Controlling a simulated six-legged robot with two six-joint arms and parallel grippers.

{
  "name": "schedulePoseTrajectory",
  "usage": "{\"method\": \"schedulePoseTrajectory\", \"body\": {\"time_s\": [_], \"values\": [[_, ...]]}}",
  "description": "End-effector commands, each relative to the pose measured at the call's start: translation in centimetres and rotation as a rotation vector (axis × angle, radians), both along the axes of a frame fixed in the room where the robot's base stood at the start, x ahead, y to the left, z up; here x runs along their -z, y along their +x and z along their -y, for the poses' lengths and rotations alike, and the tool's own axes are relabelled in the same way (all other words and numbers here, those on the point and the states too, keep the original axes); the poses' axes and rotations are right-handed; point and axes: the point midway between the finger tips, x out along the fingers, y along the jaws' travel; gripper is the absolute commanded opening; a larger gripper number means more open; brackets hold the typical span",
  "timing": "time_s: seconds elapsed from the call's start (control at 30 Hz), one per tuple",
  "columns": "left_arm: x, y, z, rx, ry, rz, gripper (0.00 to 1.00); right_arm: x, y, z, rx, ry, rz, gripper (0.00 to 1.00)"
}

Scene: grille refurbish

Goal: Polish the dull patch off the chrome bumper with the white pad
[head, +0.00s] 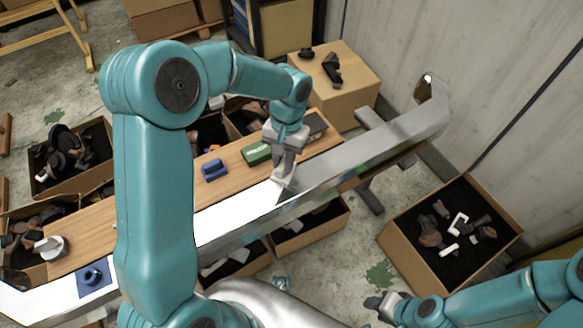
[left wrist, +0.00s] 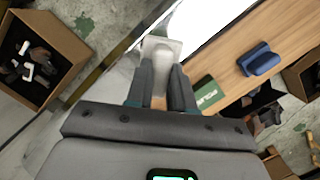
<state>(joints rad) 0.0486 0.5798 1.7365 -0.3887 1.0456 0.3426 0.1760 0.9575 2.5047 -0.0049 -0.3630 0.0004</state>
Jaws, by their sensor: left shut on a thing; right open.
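The chrome bumper (head: 350,160) runs along the front of a wooden bench, from the lower left to the upper right. It is bright white left of my left gripper and dull grey to the right. My left gripper (head: 286,165) points down over the bumper's face and is shut on the white pad (left wrist: 158,46) by its pale handle. The pad also shows in the head view (head: 283,182), at the edge between bright and grey. It appears to touch the bumper; the contact itself is hidden. My right gripper (head: 382,305) is open and empty above the floor, at lower right.
On the bench top (head: 130,205) are a green block (head: 256,152), a blue block (head: 214,170) and a dark block (head: 314,125). A blue piece (head: 93,278) lies at the left end. An open carton of parts (head: 400,235) stands at right. A wall (head: 470,70) closes the right side.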

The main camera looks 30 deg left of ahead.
Motion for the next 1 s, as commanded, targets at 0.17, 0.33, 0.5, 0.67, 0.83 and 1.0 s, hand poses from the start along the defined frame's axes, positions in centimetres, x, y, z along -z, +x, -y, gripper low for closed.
{"method": "schedulePoseTrajectory", "body": {"time_s": [0.17,0.33,0.5,0.67,0.83,1.0], "values": [[1.3,0.1,-0.2,0.000,-0.001,0.000,0.00,1.0,0.0,0.0,0.000,0.000,0.000,0.43],[3.3,0.3,-0.5,0.000,-0.002,0.000,0.00,2.2,0.0,0.0,0.000,0.000,0.000,0.43],[5.1,0.5,-0.9,-0.001,-0.003,0.001,0.00,3.5,0.0,0.0,0.000,0.000,0.000,0.43],[5.9,0.6,-1.1,0.000,-0.004,0.003,0.00,3.9,0.0,0.0,0.000,0.000,0.000,0.43],[5.9,0.6,-1.1,0.000,-0.005,0.004,0.00,3.8,0.0,0.0,0.000,0.000,0.000,0.43],[5.9,0.6,-1.1,0.000,-0.005,0.004,0.00,3.8,0.0,0.0,0.000,0.000,0.000,0.43]]}}
